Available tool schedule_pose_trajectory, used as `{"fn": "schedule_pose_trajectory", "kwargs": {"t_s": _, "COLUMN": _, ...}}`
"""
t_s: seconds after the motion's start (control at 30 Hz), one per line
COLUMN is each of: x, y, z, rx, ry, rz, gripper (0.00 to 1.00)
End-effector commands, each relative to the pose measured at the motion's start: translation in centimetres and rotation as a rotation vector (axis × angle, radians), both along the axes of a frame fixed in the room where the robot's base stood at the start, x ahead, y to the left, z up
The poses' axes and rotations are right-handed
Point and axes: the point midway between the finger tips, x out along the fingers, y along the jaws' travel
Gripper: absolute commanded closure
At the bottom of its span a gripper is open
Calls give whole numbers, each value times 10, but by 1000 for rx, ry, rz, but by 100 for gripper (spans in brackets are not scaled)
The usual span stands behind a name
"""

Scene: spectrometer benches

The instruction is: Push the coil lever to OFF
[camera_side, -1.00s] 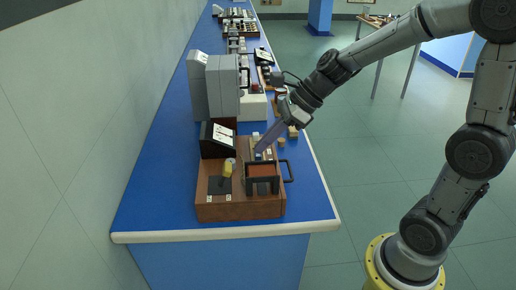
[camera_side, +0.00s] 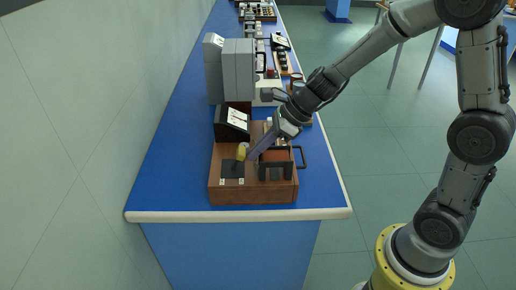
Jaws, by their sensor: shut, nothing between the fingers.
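A lever with a yellow knob (camera_side: 242,151) stands over a black plate (camera_side: 232,170) on the left part of a wooden box (camera_side: 252,190). Two small white labels (camera_side: 231,181) sit at the plate's front; their words are too small to read. My gripper (camera_side: 251,158) is shut and empty, reaching down from the upper right. Its tip is just right of the yellow knob, close to it; I cannot tell whether they touch.
A black bracket (camera_side: 276,166) and a black handle (camera_side: 302,158) stand at the box's right. A dark meter (camera_side: 233,122) stands behind the lever, with grey cabinets (camera_side: 238,70) beyond. The blue bench (camera_side: 165,185) is bare at the left.

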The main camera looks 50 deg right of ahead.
Motion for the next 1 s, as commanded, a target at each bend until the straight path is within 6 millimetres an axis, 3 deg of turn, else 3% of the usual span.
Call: {"fn": "schedule_pose_trajectory", "kwargs": {"t_s": 1.0, "x": 6, "y": 5, "z": 8, "rx": -82, "ry": 78, "rz": 2, "gripper": 100}}
